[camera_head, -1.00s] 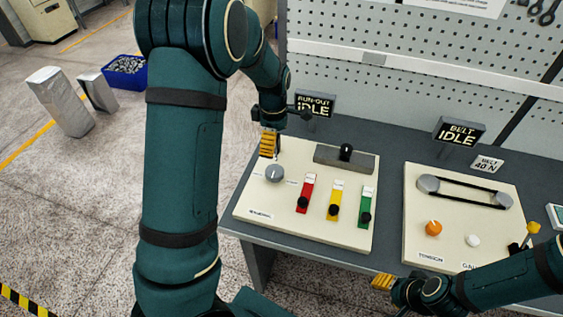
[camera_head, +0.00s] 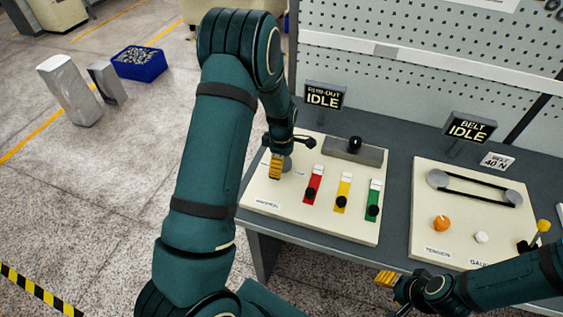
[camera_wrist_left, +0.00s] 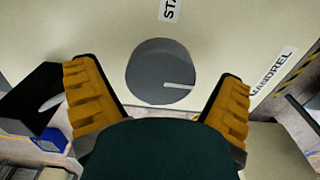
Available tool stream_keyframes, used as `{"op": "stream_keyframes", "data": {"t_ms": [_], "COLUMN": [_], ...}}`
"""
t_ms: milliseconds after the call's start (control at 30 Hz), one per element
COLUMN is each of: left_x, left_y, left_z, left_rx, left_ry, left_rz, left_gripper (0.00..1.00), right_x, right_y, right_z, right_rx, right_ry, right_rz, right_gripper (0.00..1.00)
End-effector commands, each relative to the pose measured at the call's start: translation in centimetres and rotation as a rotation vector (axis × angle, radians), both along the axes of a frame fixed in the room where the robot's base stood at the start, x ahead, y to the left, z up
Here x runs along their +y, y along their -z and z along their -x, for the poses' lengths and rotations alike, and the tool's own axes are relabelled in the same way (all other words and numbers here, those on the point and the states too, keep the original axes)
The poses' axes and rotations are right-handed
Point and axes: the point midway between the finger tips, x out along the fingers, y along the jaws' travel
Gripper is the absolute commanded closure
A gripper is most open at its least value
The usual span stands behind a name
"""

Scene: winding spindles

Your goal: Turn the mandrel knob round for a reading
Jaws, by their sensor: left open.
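The mandrel knob (camera_wrist_left: 158,68) is a grey round dial with a pale pointer line, on a cream panel (camera_head: 262,204). In the left wrist view its line points right, towards the MANDREL label (camera_wrist_left: 272,72). In the head view the knob (camera_head: 287,163) is partly hidden behind my left gripper (camera_head: 275,166). That gripper is open. In the wrist view its yellow fingers stand on either side of the knob, with gaps, and I see no contact. My right gripper (camera_head: 386,278) is low by the table's front edge; its opening is unclear.
A RUN-OUT sign (camera_head: 323,96) reads IDLE behind the panel. Red (camera_head: 314,184), yellow (camera_head: 343,191) and green (camera_head: 374,199) sliders lie right of the knob. A belt panel (camera_head: 425,205) with an orange knob (camera_head: 441,223) stands further right, under a BELT IDLE sign (camera_head: 469,130).

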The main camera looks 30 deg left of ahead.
Motion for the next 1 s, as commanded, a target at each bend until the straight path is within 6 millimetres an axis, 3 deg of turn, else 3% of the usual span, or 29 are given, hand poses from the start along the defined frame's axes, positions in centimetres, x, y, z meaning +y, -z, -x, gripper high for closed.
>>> {"op": "stream_keyframes", "data": {"t_ms": [233, 267, 433, 467, 1000], "left_x": [0.01, 0.01, 0.02, 0.02, 0.09], "left_y": [0.06, 0.06, 0.04, 0.04, -0.07], "left_z": [-0.02, -0.02, -0.01, -0.01, -0.14], "left_rx": [-0.001, -0.001, -0.001, -0.001, -0.004], "left_ry": [0.0, 0.0, 0.0, 0.0, 0.082], "left_rz": [0.0, 0.0, 0.0, 0.0, -0.001], "left_gripper": [0.06, 0.11, 0.71, 0.74, 0.75], "right_x": [0.01, 0.01, 0.01, 0.01, 0.01], "right_y": [0.0, 0.0, 0.0, -0.01, 0.18], "right_z": [0.0, 0.0, 0.0, 0.0, -0.01], "right_rx": [0.0, 0.0, 0.0, 0.0, 0.0], "right_ry": [0.0, 0.0, 0.0, 0.0, 0.0], "right_rz": [0.0, 0.0, 0.0, 0.0, 0.0], "right_gripper": [0.53, 0.53, 0.53, 0.53, 0.53]}}
